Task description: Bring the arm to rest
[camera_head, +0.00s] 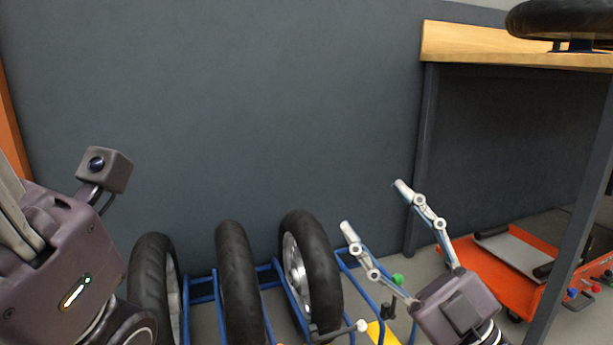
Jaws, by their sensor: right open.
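My right gripper (372,205) is at the lower middle right, its two silver fingers spread wide apart with nothing between them. It points up and to the left, in front of the grey wall and just right of the nearest wheel. My left arm comes in large at the left edge. The left gripper (14,212) shows only in part there, cut off by the frame, and I cannot tell its opening.
Three black-tyred wheels (322,268) stand in a blue rack (203,289) at bottom centre. A wooden-topped bench (480,47) on dark legs is at right, with another wheel (560,17) on top. An orange machine (487,279) sits beneath. The wall area above the rack is clear.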

